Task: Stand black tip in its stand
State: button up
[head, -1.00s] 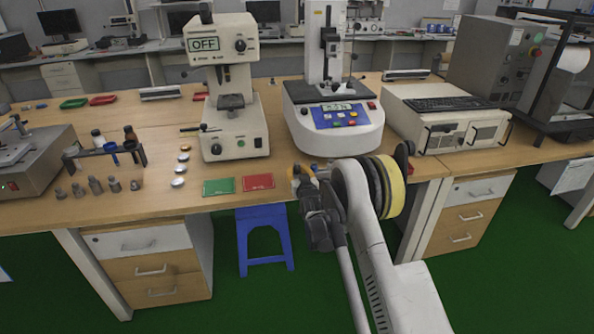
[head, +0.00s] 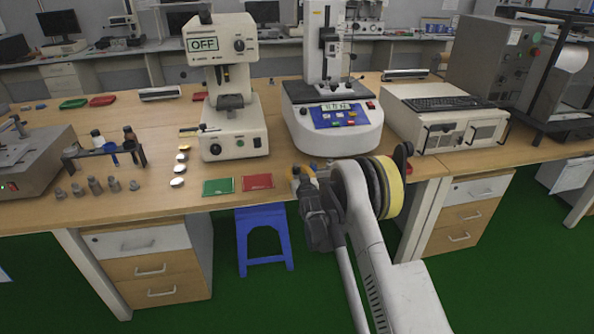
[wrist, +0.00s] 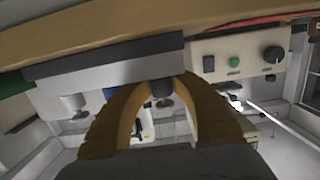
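My gripper (wrist: 163,82) has two yellow-brown fingers that curve in close to each other in the wrist view. A small dark cylinder, which looks like the black tip (wrist: 162,89), sits between the fingertips; the gripper appears shut on it. In the head view my gripper (head: 305,172) is at the table's front edge, right of the red plate; the tip cannot be made out there. A grey rack (head: 90,153) holding bottles stands at the left. Several small grey pieces (head: 95,186) stand upright in front of it. Which thing is the tip's stand is not clear.
The tester reading OFF (head: 233,128) and the tall white machine with a blue panel (head: 335,135) stand behind my gripper. A green plate (head: 218,186) and a red plate (head: 257,181) lie at the front edge. Open tabletop (head: 160,120) lies left of the tester.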

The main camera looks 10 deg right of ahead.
jog(key=shift+s+a+f, duration=0.1)
jog(key=shift+a+f, duration=0.05)
jog(key=shift+f, duration=0.3)
jog(key=s+r, duration=0.2)
jog(key=s, duration=1)
jog(key=s+r+g, duration=0.4)
jog(key=s+r, duration=0.9)
jog(key=r, duration=0.4)
jog(key=s+g, duration=0.5)
jog(key=s, duration=2.4)
jog(key=shift+f, duration=0.35)
jog(key=shift+w, duration=0.1)
